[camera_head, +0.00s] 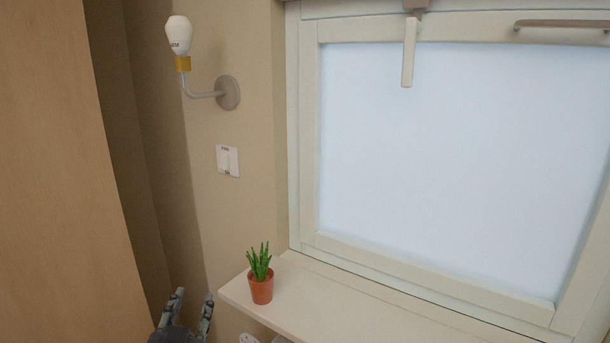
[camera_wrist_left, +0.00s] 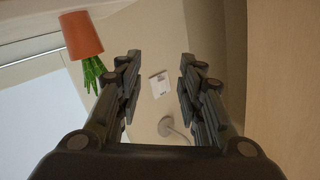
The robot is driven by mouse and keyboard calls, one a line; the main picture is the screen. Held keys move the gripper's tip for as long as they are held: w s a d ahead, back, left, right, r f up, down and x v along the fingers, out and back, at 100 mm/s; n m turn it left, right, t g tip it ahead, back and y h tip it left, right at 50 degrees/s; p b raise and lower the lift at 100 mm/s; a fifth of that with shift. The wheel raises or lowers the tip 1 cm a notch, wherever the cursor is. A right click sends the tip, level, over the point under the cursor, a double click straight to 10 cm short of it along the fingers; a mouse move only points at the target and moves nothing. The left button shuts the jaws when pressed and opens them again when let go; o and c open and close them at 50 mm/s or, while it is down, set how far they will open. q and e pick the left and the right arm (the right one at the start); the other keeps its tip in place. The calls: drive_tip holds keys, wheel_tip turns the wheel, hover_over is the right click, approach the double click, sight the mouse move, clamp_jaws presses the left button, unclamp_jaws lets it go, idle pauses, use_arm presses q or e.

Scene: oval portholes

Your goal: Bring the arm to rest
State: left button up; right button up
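My left gripper (camera_head: 192,305) shows at the bottom of the head view, left of the window sill, with its two fingers apart. In the left wrist view the same gripper (camera_wrist_left: 160,75) is open, with nothing between its fingers. Beyond the gap the wall, a switch plate (camera_wrist_left: 159,84) and part of the wall lamp (camera_wrist_left: 172,127) show. My right gripper is in neither view.
A potted plant (camera_head: 261,287) stands on the sill (camera_head: 330,306), close to the gripper's right. A wall lamp with a bulb (camera_head: 179,36) and a switch plate (camera_head: 228,160) are above. The window (camera_head: 450,150) is at right, a wooden panel (camera_head: 50,180) at left.

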use_arm(q)
drive_tip(key=s+f+g, duration=0.3)
drive_tip(key=s+f, duration=0.3)
drive_tip(key=f, duration=0.2)
drive_tip(key=s+f+g, duration=0.3)
drive_tip(key=s+f, duration=0.3)
drive_tip(key=f, duration=0.3)
drive_tip(key=s+f+g+h, duration=0.1)
drive_tip(key=s+f+g, duration=0.35)
drive_tip(key=s, duration=0.45)
drive_tip(key=s+f+g+h, duration=0.1)
drive_tip(key=s+f+g, duration=0.2)
drive_tip(key=s+f, duration=0.35)
wheel_tip(320, 180, down, 22)
drive_tip(key=s+f, duration=0.1)
drive_tip(key=s, duration=0.1)
drive_tip(key=s+a+f+g, duration=0.2)
drive_tip(key=s+f, duration=1.5)
drive_tip(key=shift+s+a+f+m, duration=0.15)
drive_tip(key=shift+f+m, duration=0.05)
drive_tip(key=shift+m, duration=0.1)
